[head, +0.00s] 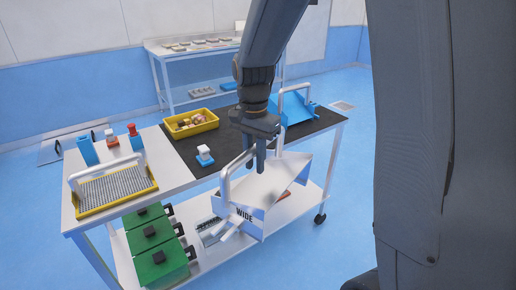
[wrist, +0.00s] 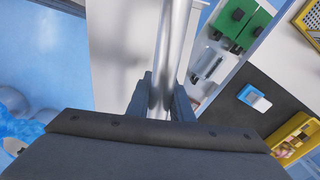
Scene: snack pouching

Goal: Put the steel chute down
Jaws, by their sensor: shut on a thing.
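The steel chute (head: 275,184) is a pale metal scoop with a "WIDE" label on its front end and upright bar handles. My gripper (head: 262,160) is above its middle, fingers pointing down, shut on its bar. The chute hangs in front of the cart's near edge, seemingly clear of the top. In the wrist view the steel bar (wrist: 172,50) runs between the two dark fingers (wrist: 160,95), with the chute's pale sheet (wrist: 118,55) beneath. My gripper hides part of the chute.
The cart's dark mat (head: 188,148) has bare room around a small blue-and-white block (head: 205,155). A yellow bin (head: 192,122) and a blue chute (head: 287,108) stand at the back. A yellow-rimmed sieve (head: 115,190) is at left. Green boxes (head: 155,240) stand on the lower shelf.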

